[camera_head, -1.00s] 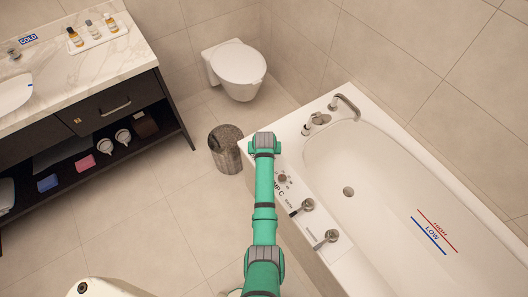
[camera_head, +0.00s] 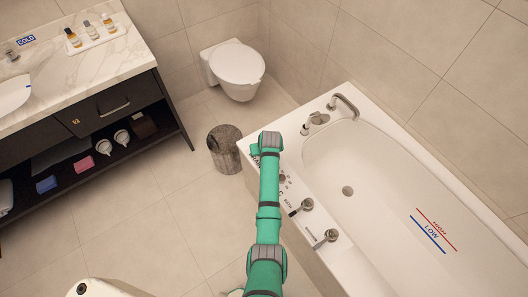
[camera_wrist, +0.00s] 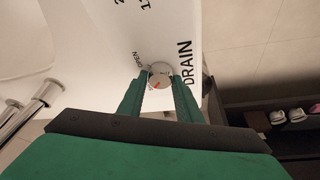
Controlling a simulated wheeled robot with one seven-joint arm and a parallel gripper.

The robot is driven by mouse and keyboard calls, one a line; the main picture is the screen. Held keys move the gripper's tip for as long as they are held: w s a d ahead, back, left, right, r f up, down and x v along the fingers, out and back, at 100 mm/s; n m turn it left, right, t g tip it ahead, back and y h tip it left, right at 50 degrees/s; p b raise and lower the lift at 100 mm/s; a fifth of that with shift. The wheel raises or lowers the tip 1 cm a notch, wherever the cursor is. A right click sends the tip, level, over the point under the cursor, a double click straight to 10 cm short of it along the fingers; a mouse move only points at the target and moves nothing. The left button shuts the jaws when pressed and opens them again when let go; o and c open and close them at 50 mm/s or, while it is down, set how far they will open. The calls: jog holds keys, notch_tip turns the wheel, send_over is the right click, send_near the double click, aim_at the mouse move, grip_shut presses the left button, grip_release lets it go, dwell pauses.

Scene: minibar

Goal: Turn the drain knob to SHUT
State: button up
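In the head view my arm's wrist hides the knob and most of the gripper above the tub's left rim.
Along the bathtub (camera_head: 360,112) rim are a dark dial (camera_head: 282,179), two levers (camera_head: 301,207) (camera_head: 327,238) and a faucet (camera_head: 345,105). A bin (camera_head: 225,149) stands close left of the tub. The toilet (camera_head: 237,68) and vanity (camera_head: 110,104) are farther off. The floor at left is clear.

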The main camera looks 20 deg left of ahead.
jog(key=shift+o, duration=1.4)
jog(key=shift+r, duration=0.15)
jog(key=v, duration=1)
jog(key=shift+d+r, duration=0.15)
jog(key=shift+r, duration=0.05)
jog(key=shift+s, duration=0.1)
jog(key=shift+s, duration=0.1)
